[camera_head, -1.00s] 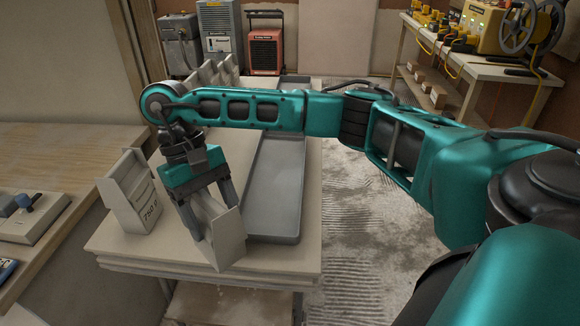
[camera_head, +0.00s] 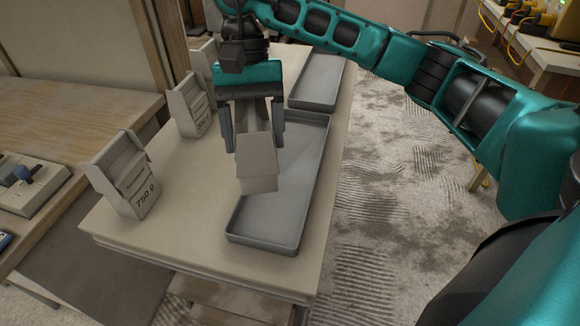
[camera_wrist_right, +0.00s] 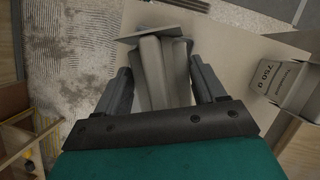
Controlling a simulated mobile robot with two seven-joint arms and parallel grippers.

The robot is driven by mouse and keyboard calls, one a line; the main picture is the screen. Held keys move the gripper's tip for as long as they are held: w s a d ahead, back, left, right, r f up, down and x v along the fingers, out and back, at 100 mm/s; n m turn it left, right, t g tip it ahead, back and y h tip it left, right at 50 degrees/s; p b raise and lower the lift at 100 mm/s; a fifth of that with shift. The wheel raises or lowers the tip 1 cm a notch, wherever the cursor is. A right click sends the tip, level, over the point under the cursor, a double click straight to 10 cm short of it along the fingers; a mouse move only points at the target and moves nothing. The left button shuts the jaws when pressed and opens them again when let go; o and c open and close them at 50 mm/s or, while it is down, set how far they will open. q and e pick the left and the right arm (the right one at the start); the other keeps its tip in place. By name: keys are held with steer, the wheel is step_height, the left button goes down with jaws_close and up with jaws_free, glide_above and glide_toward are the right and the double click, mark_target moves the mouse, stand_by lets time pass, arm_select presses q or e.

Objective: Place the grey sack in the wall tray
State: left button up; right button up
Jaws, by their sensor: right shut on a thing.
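A pale grey sack (camera_head: 257,165) is held in my right gripper (camera_head: 254,132), its fingers on either side of it. In the head view it overlaps the left part of the near grey tray (camera_head: 300,165); its height above the tray is hard to tell. The right wrist view also shows the sack (camera_wrist_right: 152,72) between the fingers (camera_wrist_right: 160,88). A second grey tray (camera_head: 318,82) lies behind the near one. No wall label is readable on either tray. Both look empty where visible. My left gripper is out of view.
A pale holder marked 750 g (camera_head: 125,177) stands at the table's left front, and another labelled holder (camera_head: 192,106) stands behind it. The table's front left (camera_head: 185,225) is clear. A workbench (camera_head: 545,55) with yellow equipment stands at the far right.

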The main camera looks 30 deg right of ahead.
mark_target(263, 136)
steer(key=r+m, duration=0.1)
steer(key=r, duration=0.1)
steer(key=r+m+y, duration=0.1)
steer(key=r, duration=0.1)
steer(key=d+r+m, duration=0.1)
steer(key=r+m, duration=0.1)
steer(key=shift+s+r+t, duration=0.15)
steer(key=shift+s+t, duration=0.1)
steer(key=shift+t, duration=0.05)
steer(key=shift+s+r+m, duration=0.1)
steer(key=shift+r+m, duration=0.2)
steer(key=shift+r, duration=0.05)
steer(key=shift+f+y, duration=0.15)
steer(key=shift+y, duration=0.15)
step_height(263, 136, down, 19)
steer(key=shift+f+b, duration=0.15)
steer(key=shift+b, duration=0.25)
steer(key=shift+d, duration=0.1)
steer(key=shift+f+b, duration=0.25)
steer(key=shift+b, duration=0.05)
steer(key=o, duration=1.5)
steer(key=shift+r, duration=0.1)
